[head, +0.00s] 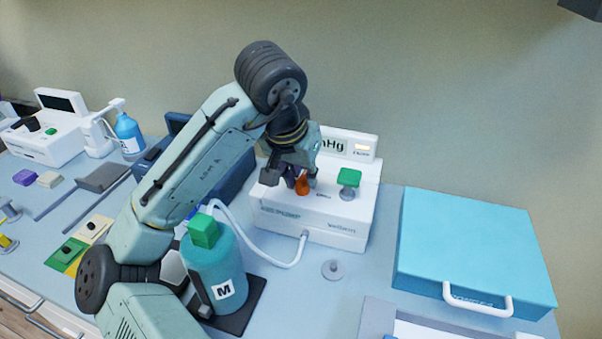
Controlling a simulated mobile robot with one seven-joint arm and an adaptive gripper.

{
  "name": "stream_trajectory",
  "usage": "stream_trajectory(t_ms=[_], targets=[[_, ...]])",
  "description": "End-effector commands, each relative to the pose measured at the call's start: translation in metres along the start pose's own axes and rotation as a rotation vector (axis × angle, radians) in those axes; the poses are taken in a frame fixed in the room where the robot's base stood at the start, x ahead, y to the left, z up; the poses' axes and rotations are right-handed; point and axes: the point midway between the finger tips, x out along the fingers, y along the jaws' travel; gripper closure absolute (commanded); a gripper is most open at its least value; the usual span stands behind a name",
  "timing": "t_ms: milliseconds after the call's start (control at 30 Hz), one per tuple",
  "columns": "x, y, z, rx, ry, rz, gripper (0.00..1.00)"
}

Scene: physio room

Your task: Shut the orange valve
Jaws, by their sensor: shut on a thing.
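The orange valve (303,186) sits on the top of a white box-shaped device (316,223) with a display at its back. My gripper (301,183) is over the device from above, its fingers shut around the orange valve. The fingers hide part of the valve, so its exact turn cannot be told. A green knob (349,177) on a grey base stands on the same device, to the right of the orange valve and apart from my gripper.
A teal bottle (215,270) with a green cap and a white hose stands in front of the device. A blue case (472,250) lies to the right. A small grey disc (332,269) lies on the table. Bare table shows between device and case.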

Motion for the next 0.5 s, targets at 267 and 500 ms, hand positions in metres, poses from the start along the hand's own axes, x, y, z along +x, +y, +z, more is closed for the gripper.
stream_trajectory(t_ms=[267, 500], targets=[[-0.0009, 0.0002, -0.0008, -0.096, 0.002, -0.041, 1.0], [-0.0008, 0.0003, -0.0008, -0.121, 0.002, -0.05, 1.0]])
